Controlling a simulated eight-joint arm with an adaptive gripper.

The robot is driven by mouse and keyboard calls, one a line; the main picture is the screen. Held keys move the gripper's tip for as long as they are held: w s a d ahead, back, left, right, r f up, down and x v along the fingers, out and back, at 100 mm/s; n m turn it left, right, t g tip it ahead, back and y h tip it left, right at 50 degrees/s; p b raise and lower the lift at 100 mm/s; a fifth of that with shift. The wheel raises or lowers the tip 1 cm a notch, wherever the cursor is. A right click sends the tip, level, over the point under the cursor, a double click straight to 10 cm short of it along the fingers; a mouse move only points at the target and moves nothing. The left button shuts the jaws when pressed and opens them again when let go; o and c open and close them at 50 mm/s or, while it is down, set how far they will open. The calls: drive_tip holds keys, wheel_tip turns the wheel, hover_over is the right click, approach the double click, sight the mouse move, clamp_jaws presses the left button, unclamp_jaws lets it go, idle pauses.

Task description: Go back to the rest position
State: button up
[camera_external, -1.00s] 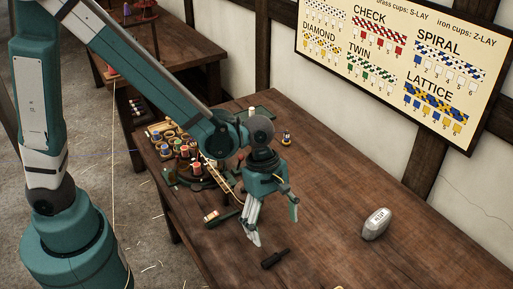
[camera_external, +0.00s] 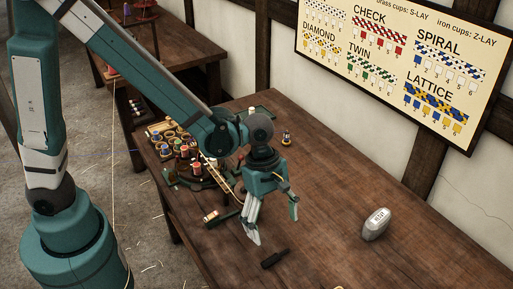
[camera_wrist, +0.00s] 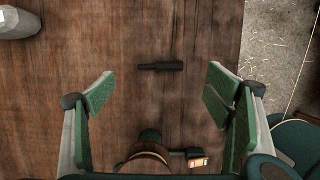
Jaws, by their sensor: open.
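My gripper (camera_external: 272,222) is open and empty above the wooden table (camera_external: 335,190), its fingers spread and pointing down. In the wrist view my gripper (camera_wrist: 160,100) shows its green finger pads wide apart, with bare table between them. A black cylindrical tool (camera_external: 274,260) lies on the table just in front of the gripper. It also shows in the wrist view (camera_wrist: 160,66), beyond the fingertips and apart from them.
A grey labelled weight (camera_external: 376,224) stands to the right. Several spools and cups (camera_external: 183,150) crowd the table's left end behind my arm. A pattern board (camera_external: 400,60) hangs on the wall. The table's middle and right are mostly clear.

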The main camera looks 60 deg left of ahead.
drive_tip(key=a+r+m+t, duration=0.2)
drive_tip(key=a+r+m, duration=0.3)
drive_tip(key=a+r, duration=0.45)
drive_tip(key=s+a+r+m+t+y, duration=0.1)
drive_tip(key=s+a+r+m, duration=0.2)
drive_tip(key=a, duration=0.4)
drive_tip(key=s+a+r+m+t+y, duration=0.1)
drive_tip(key=s+a+r+m+t, duration=0.1)
drive_tip(key=s+a+r+m, duration=0.2)
drive_tip(key=s+a+r+m+t+y, duration=0.1)
drive_tip(key=s+a+r+m+t, duration=0.1)
drive_tip(key=s+a+m, duration=0.4)
drive_tip(key=shift+a+r, duration=0.7)
drive_tip(key=shift+a, duration=1.85)
drive_tip(key=o, duration=0.7)
